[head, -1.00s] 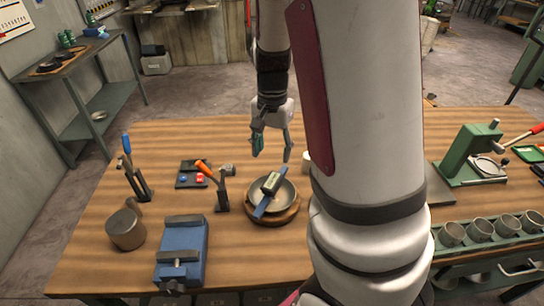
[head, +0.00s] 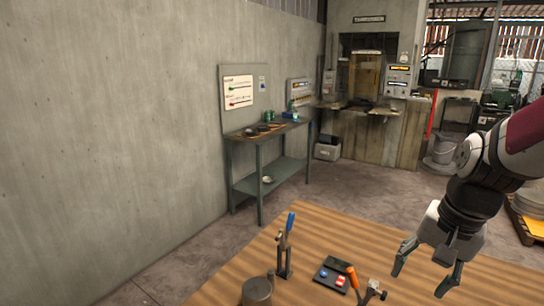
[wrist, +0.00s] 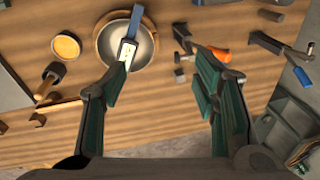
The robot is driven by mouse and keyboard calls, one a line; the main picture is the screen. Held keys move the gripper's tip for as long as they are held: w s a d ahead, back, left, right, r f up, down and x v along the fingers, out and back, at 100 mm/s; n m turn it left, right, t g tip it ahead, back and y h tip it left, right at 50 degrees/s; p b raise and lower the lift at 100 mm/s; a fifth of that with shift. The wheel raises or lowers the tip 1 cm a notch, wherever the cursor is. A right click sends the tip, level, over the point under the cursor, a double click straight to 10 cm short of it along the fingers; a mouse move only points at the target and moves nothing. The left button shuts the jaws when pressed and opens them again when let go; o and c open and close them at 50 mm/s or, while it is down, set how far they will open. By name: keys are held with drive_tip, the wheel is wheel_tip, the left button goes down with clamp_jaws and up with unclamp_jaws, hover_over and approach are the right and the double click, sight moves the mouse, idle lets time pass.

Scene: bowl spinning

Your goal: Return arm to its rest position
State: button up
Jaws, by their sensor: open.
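My gripper (head: 421,277) hangs over the wooden table (head: 330,230) at the lower right of the head view. Its two fingers are spread apart with nothing between them. In the wrist view my gripper (wrist: 163,62) is also open and empty, above the table. A metal bowl (wrist: 107,42) lies beyond the left fingertip there, with a blue-ended tool (wrist: 133,22) resting across it. The bowl is outside the head view now. My arm comes in from the right edge, and most of it is out of the picture.
A hammer with an orange handle (head: 353,276), a black tray (head: 333,275), a blue-handled tool on a stand (head: 286,245) and a round pot (head: 257,291) stand on the table. A side bench (head: 267,130) stands along the left wall. Open floor lies between bench and table.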

drive_tip(key=s+a+r+n+t, duration=0.3)
drive_tip(key=s+a+r+n, duration=0.5)
drive_tip(key=s, duration=0.3)
drive_tip(key=shift+s+a+r+t+h, duration=0.2)
drive_tip(key=shift+a+r+t+h, duration=0.15)
drive_tip(key=shift+r, duration=0.45)
